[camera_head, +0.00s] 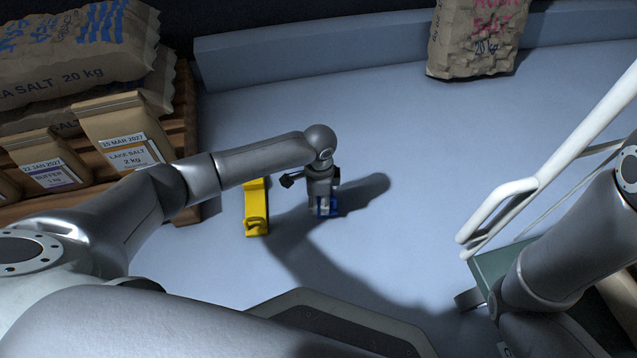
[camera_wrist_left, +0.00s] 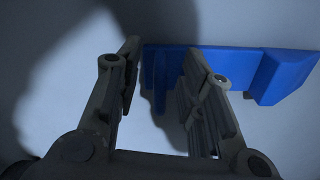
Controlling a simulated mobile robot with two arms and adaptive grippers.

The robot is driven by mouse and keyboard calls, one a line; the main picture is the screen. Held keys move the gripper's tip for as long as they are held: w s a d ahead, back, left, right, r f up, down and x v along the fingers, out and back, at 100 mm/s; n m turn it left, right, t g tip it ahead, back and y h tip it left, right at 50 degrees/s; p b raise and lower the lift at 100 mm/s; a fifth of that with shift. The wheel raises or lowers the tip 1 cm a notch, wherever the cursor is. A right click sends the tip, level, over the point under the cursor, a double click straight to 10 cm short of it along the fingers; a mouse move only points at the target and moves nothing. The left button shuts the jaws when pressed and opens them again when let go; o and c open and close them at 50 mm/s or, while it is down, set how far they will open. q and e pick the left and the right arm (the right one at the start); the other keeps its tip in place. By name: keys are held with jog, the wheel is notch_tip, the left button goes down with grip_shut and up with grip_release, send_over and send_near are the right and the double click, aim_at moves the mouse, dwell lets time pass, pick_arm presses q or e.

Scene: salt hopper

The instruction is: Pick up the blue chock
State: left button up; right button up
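The blue chock (camera_head: 326,207) lies on the floor under my left gripper (camera_head: 320,204), which hides most of it in the head view. In the left wrist view the blue chock (camera_wrist_left: 245,65) runs from the gap between the fingers to the right edge. My left gripper (camera_wrist_left: 162,52) is open, with two fingers apart. The right finger crosses in front of the chock, and the left finger is just beyond its left end. I cannot tell whether either finger touches it. My right arm shows at the lower right, but its gripper is out of view.
A yellow chock (camera_head: 256,208) lies just left of my left gripper. A cart with a white handle (camera_head: 499,203) stands at the right. Salt bags (camera_head: 122,133) sit on a wooden pallet at the left, and another sack (camera_head: 478,40) stands at the back. The middle floor is clear.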

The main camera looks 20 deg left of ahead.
pick_arm(q)
notch_tip(320, 180, down, 2)
jog(key=shift+f+b, duration=0.25)
jog(key=shift+b, duration=0.5)
jog(key=shift+r, duration=0.1)
